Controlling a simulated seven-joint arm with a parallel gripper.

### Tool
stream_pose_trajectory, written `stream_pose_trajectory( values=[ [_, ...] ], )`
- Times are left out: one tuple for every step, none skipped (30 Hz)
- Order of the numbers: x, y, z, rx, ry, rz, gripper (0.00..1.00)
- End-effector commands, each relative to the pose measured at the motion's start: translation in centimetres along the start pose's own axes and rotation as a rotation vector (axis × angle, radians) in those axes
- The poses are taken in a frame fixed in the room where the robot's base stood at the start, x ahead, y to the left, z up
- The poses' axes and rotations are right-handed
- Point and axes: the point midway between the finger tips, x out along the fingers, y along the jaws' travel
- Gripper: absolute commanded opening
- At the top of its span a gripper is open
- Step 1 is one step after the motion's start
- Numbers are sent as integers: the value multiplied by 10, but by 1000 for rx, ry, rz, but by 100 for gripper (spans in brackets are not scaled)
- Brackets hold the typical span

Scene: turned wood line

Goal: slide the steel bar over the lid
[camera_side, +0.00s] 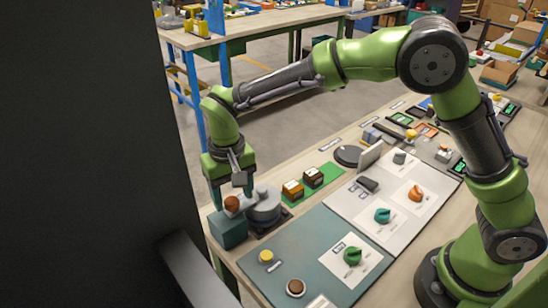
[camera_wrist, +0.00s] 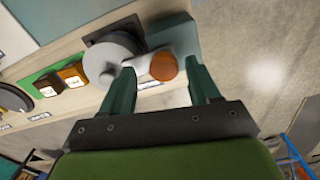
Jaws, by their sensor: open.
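A pale grey bar (camera_wrist: 143,66) with a round orange-brown end knob (camera_wrist: 164,67) lies between my fingers in the wrist view. In the side view the knob (camera_side: 232,203) shows just above a teal block (camera_side: 228,231). The round grey pot with its lid (camera_side: 264,203) stands right beside the block on a dark base; the lid also shows in the wrist view (camera_wrist: 106,62). The bar's far end reaches toward the lid's edge; whether it overlaps the lid is unclear. My gripper (camera_side: 233,196) points down, open, one finger on each side of the bar and knob.
Two small boxes, orange (camera_side: 292,190) and dark brown (camera_side: 313,177), sit on a green mat just behind the pot. A teal mat (camera_side: 305,245) with a yellow knob, a brown disc and a green handle lies in front. A dark panel fills the left.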

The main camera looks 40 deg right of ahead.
Motion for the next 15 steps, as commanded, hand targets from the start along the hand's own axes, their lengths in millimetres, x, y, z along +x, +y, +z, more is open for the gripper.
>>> stream_pose_trajectory(
  values=[
    [-7, -1, -1, -1, 4, -2, 61],
    [-11, -1, 0, 0, 3, -2, 61],
    [-18, -1, -1, 0, 4, -3, 61],
    [-25, -1, 0, 0, 5, -5, 61],
    [-32, -1, -1, -1, 5, -5, 61],
    [-41, -1, -1, 0, 6, -4, 61],
    [-49, -1, -1, 0, 6, -5, 61],
    [-56, -1, -1, 0, 6, -5, 61],
    [-66, -1, -1, 0, 7, -4, 61],
    [-74, -1, -1, 0, 6, -4, 61],
    [-82, 0, -1, 0, 6, -4, 61],
    [-91, 0, -1, 1, 6, -4, 61],
    [-99, 0, -1, 1, 6, -4, 61],
    [-106, 0, -1, 0, 6, -3, 61],
    [-114, 0, -1, 2, 5, -4, 61]
  ],
)
